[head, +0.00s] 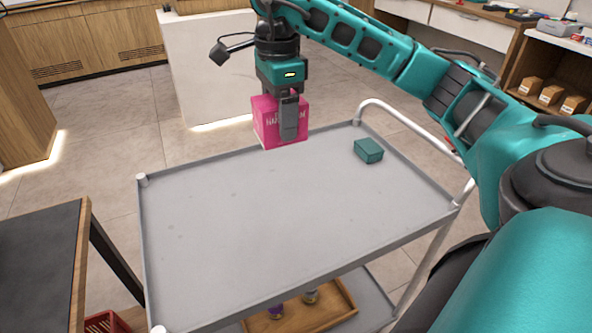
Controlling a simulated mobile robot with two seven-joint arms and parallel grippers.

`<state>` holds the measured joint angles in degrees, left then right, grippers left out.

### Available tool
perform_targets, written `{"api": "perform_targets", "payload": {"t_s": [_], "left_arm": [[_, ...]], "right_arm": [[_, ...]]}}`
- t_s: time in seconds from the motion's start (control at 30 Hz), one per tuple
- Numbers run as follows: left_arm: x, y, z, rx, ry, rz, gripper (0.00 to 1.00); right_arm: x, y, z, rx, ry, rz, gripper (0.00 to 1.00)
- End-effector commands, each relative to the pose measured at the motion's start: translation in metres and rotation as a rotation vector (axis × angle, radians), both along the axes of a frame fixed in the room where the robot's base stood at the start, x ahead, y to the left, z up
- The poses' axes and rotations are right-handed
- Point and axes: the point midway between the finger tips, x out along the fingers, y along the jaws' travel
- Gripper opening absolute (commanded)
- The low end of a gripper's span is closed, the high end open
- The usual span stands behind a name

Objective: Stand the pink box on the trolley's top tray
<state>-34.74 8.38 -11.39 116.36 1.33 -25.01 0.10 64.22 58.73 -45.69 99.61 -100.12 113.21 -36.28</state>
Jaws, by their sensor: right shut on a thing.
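The pink box (266,124) with white lettering is held in my right gripper (289,122), which points down and is shut on it. The box looks upright, over the far edge of the trolley's grey top tray (265,215). Its lower edge seems to be above or near the tray surface; I cannot tell whether it touches. A gripper finger covers part of the box's front. My left gripper is not in view.
A small teal box (369,150) sits on the tray at the far right. The tray has a raised rim and a white handle (415,133) on the right. A wooden tray (318,308) with bottles is on the lower shelf. A dark-topped table (38,262) stands at left. Most of the top tray is clear.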

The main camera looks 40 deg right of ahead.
Motion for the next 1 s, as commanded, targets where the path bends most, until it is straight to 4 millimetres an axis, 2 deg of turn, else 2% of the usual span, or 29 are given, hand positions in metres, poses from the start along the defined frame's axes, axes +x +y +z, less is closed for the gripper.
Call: {"api": "perform_targets", "payload": {"t_s": [0.03,0.1,0.4,0.6,0.87,1.0], "left_arm": [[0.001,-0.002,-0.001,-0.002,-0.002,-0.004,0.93],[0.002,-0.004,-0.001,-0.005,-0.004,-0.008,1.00],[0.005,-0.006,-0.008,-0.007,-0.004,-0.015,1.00],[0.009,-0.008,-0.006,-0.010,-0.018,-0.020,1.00],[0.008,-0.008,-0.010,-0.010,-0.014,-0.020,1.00],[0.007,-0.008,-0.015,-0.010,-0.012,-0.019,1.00]], "right_arm": [[-0.002,0.003,-0.007,-0.002,0.002,0.032,0.40],[-0.003,0.003,-0.018,-0.002,0.005,0.049,0.40],[-0.004,0.003,-0.098,-0.002,0.008,0.045,0.40],[-0.004,0.003,-0.141,-0.002,0.005,0.045,0.40],[-0.003,0.003,-0.162,-0.001,0.002,0.043,0.40],[-0.003,0.003,-0.181,-0.001,0.003,0.043,0.40]]}}
